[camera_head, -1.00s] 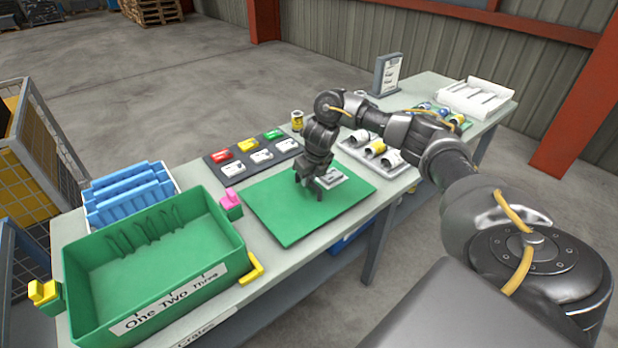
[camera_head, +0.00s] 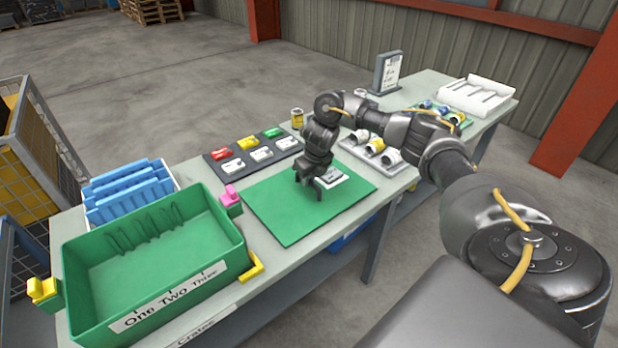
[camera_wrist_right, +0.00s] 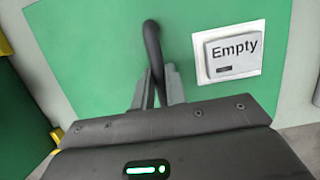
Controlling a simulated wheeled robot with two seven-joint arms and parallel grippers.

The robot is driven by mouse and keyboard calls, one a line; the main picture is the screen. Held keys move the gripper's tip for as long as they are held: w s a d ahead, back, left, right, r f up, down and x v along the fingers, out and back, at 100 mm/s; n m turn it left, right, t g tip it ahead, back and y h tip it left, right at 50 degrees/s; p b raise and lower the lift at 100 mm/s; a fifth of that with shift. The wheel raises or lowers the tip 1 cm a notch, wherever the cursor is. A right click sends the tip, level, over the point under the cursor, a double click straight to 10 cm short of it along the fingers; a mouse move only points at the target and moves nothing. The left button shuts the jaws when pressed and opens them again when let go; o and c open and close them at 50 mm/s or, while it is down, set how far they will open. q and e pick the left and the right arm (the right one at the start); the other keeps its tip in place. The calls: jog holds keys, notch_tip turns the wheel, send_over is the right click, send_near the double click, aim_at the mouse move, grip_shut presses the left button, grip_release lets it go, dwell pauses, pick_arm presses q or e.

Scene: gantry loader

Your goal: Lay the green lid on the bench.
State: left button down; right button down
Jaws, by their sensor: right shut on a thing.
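The green lid (camera_head: 289,221) is a flat sheet with a dark bar handle (camera_wrist_right: 152,45) and a white label reading "Empty" (camera_wrist_right: 234,50). It lies level over the bench (camera_head: 265,271), right of the green crate. I cannot tell whether its underside fully touches the bench top. My right gripper (camera_head: 319,191) is above the lid, shut on the handle; its fingers (camera_wrist_right: 157,88) show either side of the bar in the right wrist view. The gripper hides part of the label in the head view. My left gripper is not in view.
The open green crate (camera_head: 205,290), labelled "One Two Three", stands left of the lid, with pink and yellow latches. Behind are a blue rack (camera_head: 130,190) and a dark tray (camera_head: 225,172) of coloured pieces. A pale tray (camera_head: 393,170) with cylinders lies to the right.

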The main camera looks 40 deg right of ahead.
jog(key=c, duration=1.3)
grip_release()
jog(key=shift+c, duration=0.2)
jog(key=shift+r, duration=0.45)
jog(key=p+v, duration=0.3)
jog(key=v, duration=0.7)
jog(key=shift+f, duration=0.1)
